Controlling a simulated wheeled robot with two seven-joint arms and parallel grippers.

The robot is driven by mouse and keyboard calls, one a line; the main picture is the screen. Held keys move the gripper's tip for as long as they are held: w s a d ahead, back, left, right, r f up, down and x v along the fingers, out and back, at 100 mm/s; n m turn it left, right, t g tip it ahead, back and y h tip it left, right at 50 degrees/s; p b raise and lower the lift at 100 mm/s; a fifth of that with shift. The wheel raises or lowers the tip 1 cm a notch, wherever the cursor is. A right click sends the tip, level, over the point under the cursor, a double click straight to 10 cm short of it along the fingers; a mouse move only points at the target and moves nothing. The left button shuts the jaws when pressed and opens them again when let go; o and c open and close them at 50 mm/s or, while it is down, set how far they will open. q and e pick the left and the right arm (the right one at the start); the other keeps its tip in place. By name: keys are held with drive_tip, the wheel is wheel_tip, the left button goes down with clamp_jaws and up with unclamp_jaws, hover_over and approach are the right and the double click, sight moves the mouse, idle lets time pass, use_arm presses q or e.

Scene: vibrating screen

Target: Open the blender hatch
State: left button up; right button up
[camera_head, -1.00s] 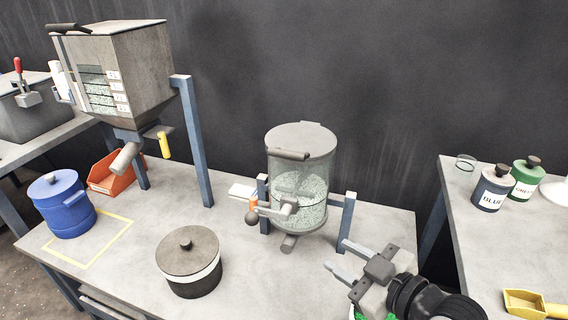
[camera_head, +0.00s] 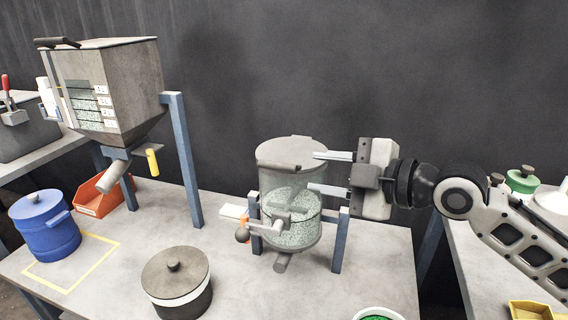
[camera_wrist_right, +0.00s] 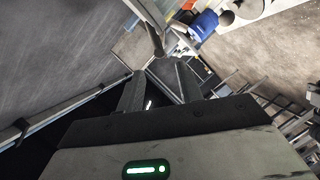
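The blender (camera_head: 290,215) is a clear cylinder of pale green granules in a blue-legged stand at the middle of the table. Its round grey hatch (camera_head: 298,149) lies closed on top, with a dark bar handle (camera_head: 279,164) along the front edge. My right gripper (camera_head: 322,173) is open and empty, its fingers pointing left at the right side of the blender's rim. In the right wrist view the two fingers (camera_wrist_right: 160,80) stand apart, and a dark bar, probably the handle (camera_wrist_right: 156,38), shows beyond them. My left gripper is not in view.
A lever with a dark ball (camera_head: 242,235) sticks out at the blender's front. A dark lidded pot (camera_head: 176,277), a blue canister (camera_head: 45,228), an orange bin (camera_head: 100,200) and a tall hopper (camera_head: 125,85) stand to the left. A bowl of green granules (camera_head: 380,313) is at the front right.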

sight(293, 168)
drive_tip(key=x, duration=0.8)
drive_tip(key=shift+w+a, duration=0.2)
drive_tip(key=shift+a, duration=0.1)
clamp_jaws()
